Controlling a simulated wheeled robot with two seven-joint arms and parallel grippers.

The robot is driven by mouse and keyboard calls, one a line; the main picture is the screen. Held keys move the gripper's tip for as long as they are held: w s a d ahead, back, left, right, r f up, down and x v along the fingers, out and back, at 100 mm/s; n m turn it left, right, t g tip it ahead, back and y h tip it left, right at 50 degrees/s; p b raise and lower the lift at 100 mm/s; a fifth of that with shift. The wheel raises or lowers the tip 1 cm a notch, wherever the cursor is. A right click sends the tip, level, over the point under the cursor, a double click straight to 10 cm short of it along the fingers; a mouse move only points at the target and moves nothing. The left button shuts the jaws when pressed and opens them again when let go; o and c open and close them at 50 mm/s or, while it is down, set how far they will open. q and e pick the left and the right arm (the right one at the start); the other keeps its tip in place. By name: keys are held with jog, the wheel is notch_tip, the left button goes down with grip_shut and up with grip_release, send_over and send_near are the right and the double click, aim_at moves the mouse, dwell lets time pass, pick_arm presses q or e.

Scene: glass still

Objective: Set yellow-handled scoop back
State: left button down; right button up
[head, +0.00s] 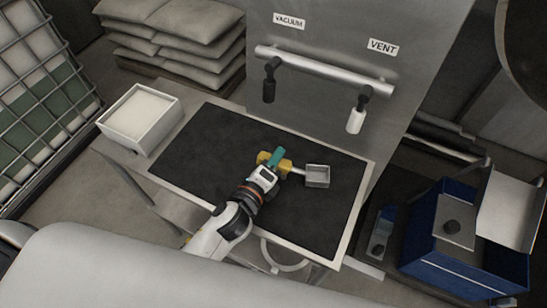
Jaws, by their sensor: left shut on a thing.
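The scoop (317,176) has a grey metal box-shaped pan and a yellow handle (286,165). It is at the middle right of the dark mat (215,140) on the table, with its pan pointing right. My left gripper (272,163) reaches in from the lower left and is shut on the yellow handle. A small green part shows at the gripper, over the handle. I cannot tell whether the scoop touches the mat or is held just above it. My right gripper is not in view.
A white bin with pale contents (154,143) stands at the table's left. A blue box (425,270) with an open lid is at the lower right. Behind the mat is a metal panel with a rail and two hanging handles, labelled VACUUM (268,88) and VENT (355,118). The mat's left half is clear.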

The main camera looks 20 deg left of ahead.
pick_arm(q)
jog(key=shift+f, duration=0.25)
jog(key=c, duration=1.1)
grip_release()
jog(key=shift+o, duration=0.2)
jog(key=shift+s, duration=0.1)
jog(key=b+v, duration=0.3)
jog(key=v, duration=0.8)
jog(key=shift+s+a+r, duration=0.15)
jog(key=shift+s, duration=0.2)
